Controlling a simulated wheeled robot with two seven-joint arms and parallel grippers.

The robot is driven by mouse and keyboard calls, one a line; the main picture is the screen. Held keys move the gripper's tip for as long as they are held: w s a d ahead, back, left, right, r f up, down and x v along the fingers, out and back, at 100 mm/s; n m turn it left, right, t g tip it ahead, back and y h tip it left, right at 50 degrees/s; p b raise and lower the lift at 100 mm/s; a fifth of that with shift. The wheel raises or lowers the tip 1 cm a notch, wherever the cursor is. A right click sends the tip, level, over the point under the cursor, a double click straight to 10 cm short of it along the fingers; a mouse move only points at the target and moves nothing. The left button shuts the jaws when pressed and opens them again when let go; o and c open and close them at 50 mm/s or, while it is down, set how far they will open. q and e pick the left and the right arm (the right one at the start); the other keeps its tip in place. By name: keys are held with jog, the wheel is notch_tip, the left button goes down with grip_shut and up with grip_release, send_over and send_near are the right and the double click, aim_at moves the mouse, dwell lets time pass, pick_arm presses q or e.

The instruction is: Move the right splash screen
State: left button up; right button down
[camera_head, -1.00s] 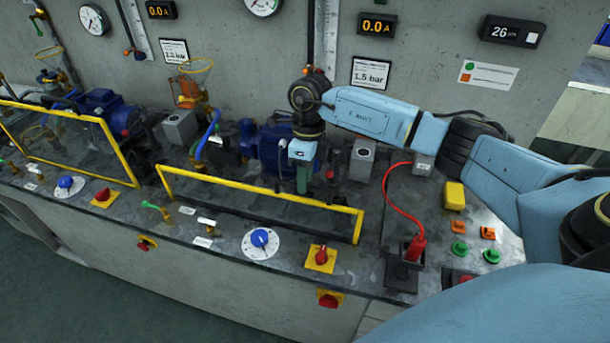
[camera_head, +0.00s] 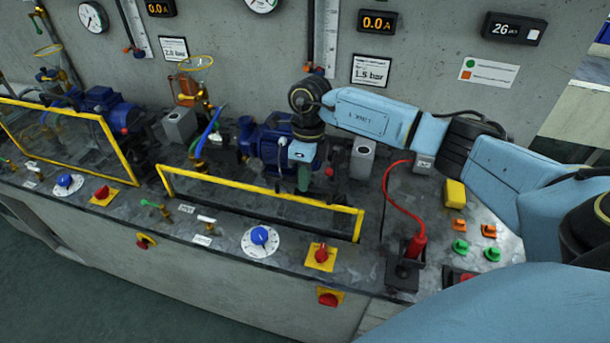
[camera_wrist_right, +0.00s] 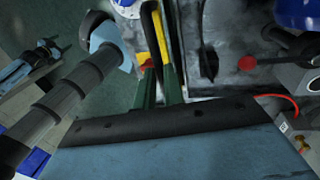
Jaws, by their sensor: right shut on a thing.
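The right splash screen (camera_head: 262,190) is a yellow-edged frame at the middle of the bench in the head view, sitting low with a dark area below its top bar. My right gripper (camera_head: 303,180) reaches down to its top bar, right of the bar's middle. In the right wrist view, the green fingers of the right gripper (camera_wrist_right: 159,82) are shut on a black and yellow bar of the screen (camera_wrist_right: 157,35). Part of the held bar is hidden between the fingers. My left gripper does not show.
Blue pump motor (camera_head: 265,138) stands close behind the screen. The taller left screen (camera_head: 131,160) is at the left. A blue dial (camera_head: 260,236), a red switch (camera_head: 321,256) and a red plug with cable (camera_head: 416,245) lie along the front.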

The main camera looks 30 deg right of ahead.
aim_at(305, 211)
notch_tip(305, 211, down, 12)
jog(key=b, duration=0.7)
jog(key=shift+r, duration=0.2)
jog(key=shift+f+b, duration=0.3)
jog(key=shift+b, duration=0.1)
jog(key=shift+f, duration=0.1)
jog(key=shift+s, duration=0.15)
jog(key=c, duration=1.6)
grip_release()
jog(key=shift+f, duration=0.1)
jog(key=shift+c, duration=0.2)
jog(key=shift+o, duration=0.8)
jog(key=shift+r, duration=0.2)
